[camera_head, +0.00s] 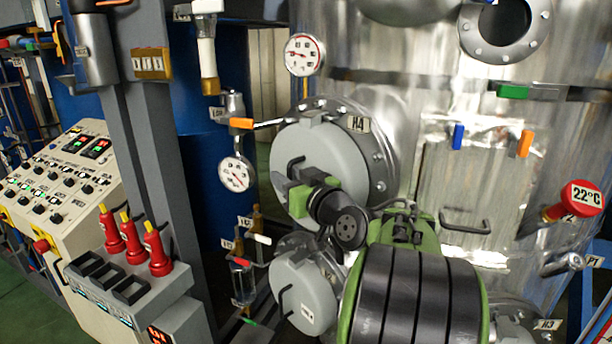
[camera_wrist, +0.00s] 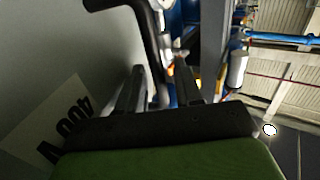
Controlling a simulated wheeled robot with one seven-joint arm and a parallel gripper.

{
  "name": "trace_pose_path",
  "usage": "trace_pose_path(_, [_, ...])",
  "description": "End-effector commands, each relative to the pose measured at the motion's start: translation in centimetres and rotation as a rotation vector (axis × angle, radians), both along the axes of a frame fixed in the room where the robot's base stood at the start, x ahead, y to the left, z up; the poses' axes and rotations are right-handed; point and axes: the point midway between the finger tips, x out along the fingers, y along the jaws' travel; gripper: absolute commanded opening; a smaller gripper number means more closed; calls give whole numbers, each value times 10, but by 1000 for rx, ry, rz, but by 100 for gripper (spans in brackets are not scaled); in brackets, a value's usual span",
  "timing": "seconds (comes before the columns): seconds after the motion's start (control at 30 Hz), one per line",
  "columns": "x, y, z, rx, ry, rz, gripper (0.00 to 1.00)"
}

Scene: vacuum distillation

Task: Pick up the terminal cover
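The terminal cover appears to be the grey round cap (camera_head: 290,146) on the H4 flange of the steel vessel. In the wrist view its grey face (camera_wrist: 50,60) fills the left side, with a "400 V" label. A black bar handle (camera_wrist: 150,32) stands out from it at the top. My gripper (camera_wrist: 160,85) is close in front of the cover, its two dark fingers apart. The handle's lower part runs down between the fingers, with no clear contact visible. In the head view my gripper (camera_head: 298,190) is by the cover's front, and my wrist hides its lower right.
A second grey round cap (camera_head: 300,292) with a handle sits just below. A control panel (camera_head: 62,185) and red-handled plugs (camera_head: 130,240) stand farther left.

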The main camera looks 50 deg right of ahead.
Motion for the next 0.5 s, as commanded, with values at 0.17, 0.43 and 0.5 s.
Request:
trace_pose_path(0.17, [-1,0,-2,0,0,0,20])
trace_pose_path(0.43, [-1,0,-2,1,1,0,0])
trace_pose_path(0.5, [-1,0,-2,1,1,0,0])
